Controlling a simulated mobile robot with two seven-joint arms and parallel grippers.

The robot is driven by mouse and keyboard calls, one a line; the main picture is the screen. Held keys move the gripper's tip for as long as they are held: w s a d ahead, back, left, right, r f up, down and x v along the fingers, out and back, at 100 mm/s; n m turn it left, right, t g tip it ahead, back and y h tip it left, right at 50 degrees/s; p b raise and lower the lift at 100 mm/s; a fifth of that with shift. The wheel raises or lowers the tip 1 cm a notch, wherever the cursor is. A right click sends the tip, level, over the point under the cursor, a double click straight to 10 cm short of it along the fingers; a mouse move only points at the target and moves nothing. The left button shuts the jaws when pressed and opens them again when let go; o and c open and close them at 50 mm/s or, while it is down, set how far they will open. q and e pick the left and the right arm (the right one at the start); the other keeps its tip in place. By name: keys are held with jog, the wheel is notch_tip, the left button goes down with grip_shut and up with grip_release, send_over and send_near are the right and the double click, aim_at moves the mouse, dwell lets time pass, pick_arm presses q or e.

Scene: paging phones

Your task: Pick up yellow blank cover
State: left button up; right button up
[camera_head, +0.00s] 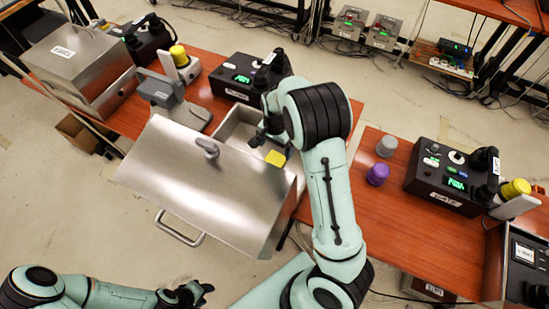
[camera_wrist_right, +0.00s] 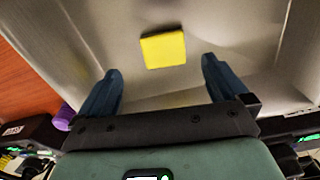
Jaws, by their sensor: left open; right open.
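The yellow blank cover (camera_head: 275,158) is a small flat yellow square inside the open metal box (camera_head: 236,128). In the right wrist view the yellow cover (camera_wrist_right: 163,50) lies ahead of the fingertips and between their lines, apart from both. My right gripper (camera_head: 270,136) is at the box opening, just above the cover in the picture; its two blue fingers (camera_wrist_right: 162,82) are spread and empty. My left gripper (camera_head: 198,291) is at the bottom of the head view, open, away from the table and box.
The box's tilted metal lid (camera_head: 205,180) stands in front of the opening. Black phone units (camera_head: 250,78) (camera_head: 452,178), a purple knob (camera_head: 377,174) and a grey knob (camera_head: 386,146) are on the red-brown tables. Another metal box (camera_head: 80,65) is at the left.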

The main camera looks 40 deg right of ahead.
aim_at(274, 161)
jog(key=f, duration=0.8)
jog(key=shift+w+f, duration=0.3)
jog(key=shift+f, duration=0.05)
jog(key=c, duration=1)
